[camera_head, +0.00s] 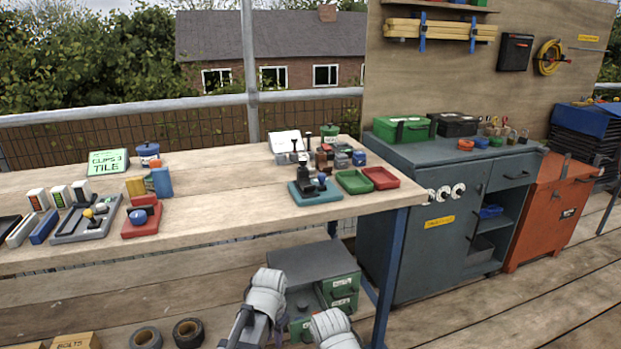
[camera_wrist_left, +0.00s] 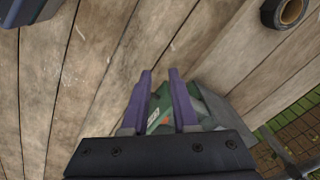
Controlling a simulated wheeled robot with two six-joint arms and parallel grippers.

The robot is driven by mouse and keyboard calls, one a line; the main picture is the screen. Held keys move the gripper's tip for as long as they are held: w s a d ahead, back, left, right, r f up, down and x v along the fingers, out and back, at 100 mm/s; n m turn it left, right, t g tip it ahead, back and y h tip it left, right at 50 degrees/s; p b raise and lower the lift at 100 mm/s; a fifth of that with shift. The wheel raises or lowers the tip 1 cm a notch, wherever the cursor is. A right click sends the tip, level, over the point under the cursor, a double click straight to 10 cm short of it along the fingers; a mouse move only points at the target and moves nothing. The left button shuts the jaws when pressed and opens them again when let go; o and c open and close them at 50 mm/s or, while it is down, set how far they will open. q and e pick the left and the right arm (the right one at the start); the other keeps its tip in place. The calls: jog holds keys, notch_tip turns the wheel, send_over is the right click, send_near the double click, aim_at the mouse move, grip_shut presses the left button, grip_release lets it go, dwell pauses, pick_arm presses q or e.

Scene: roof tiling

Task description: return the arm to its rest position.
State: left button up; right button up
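My left gripper (camera_wrist_left: 160,76) shows in the left wrist view as two purple fingers standing apart, with nothing held between them. They point over the plank floor, and a green-and-grey drawer cabinet (camera_wrist_left: 213,108) lies partly behind them. In the head view, grey and white arm links of mine come up at the bottom middle, in front of the workbench (camera_head: 230,197) and close to the same cabinet (camera_head: 315,262). The fingertips cannot be made out clearly there. My right gripper cannot be made out in either view.
A blue bench leg (camera_head: 391,275) stands right of the cabinet. Tape rolls (camera_head: 188,333) lie at lower left. Open planks lie at lower right.

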pick_arm(q)
jog(key=s+a+n, duration=0.6)
jog(key=s+a, duration=0.1)
jog(key=s, duration=0.1)
jog(key=s+d+m+g+y, duration=0.1)
jog(key=s+d+m+g, duration=0.15)
jog(key=s+d, duration=0.65)
notch_tip(320, 180, up, 31)
jog(key=w+d+p, duration=0.1)
jog(key=w+p, duration=0.1)
jog(key=p, duration=2.9)
jog(key=shift+w+d+t, duration=0.3)
jog(key=shift+d+t, duration=0.05)
jog(key=shift+t, duration=0.1)
pick_arm(e)
notch_tip(320, 180, up, 31)
pick_arm(q)
jog(key=shift+m, duration=0.25)
pick_arm(e)
jog(key=shift+a, duration=0.1)
